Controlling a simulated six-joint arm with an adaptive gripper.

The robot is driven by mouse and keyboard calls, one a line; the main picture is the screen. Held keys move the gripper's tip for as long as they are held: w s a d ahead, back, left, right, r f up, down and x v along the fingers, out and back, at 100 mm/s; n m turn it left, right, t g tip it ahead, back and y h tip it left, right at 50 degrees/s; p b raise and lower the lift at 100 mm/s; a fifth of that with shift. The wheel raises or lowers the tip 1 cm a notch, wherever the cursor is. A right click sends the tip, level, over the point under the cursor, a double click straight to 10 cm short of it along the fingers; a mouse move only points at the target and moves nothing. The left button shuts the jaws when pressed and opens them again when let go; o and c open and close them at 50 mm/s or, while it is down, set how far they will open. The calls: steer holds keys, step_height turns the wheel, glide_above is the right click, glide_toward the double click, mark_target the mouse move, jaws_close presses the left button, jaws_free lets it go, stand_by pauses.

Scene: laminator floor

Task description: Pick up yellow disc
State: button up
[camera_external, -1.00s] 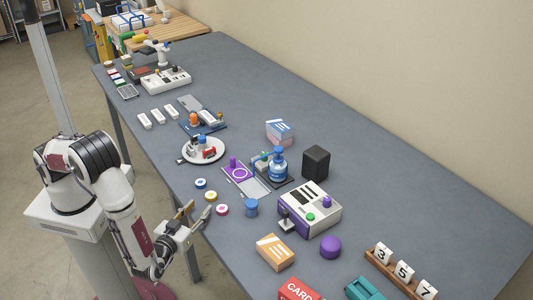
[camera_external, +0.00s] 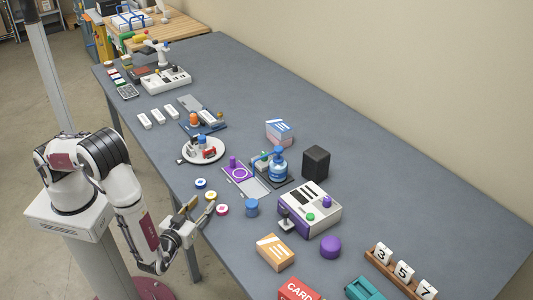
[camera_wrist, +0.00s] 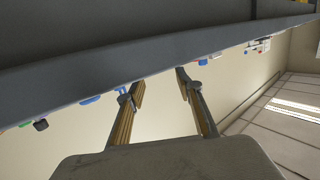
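The yellow disc (camera_external: 211,196) lies flat on the grey table (camera_external: 400,190) near its front edge. A blue-and-white disc (camera_external: 200,183) lies just behind it to the left, and a red-and-white disc (camera_external: 222,210) just in front to the right. My gripper (camera_external: 200,207) is open and empty beside the yellow disc, close to the table edge. In the wrist view, its two fingers (camera_wrist: 158,82) stand apart with only the wall between them. That view is tilted, and I cannot pick out the yellow disc in it.
A blue cylinder (camera_external: 251,207) stands right of the discs. Behind them are a purple-and-grey tray (camera_external: 256,188) and a white round plate (camera_external: 217,157). A white-and-purple machine (camera_external: 310,207) and an orange box (camera_external: 275,251) stand further right. The table's right back is clear.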

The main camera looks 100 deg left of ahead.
mark_target(211, 195)
steer(key=shift+a, duration=0.1)
steer(key=shift+x, duration=2.5)
steer(key=shift+f, duration=0.1)
steer(key=c, duration=0.6)
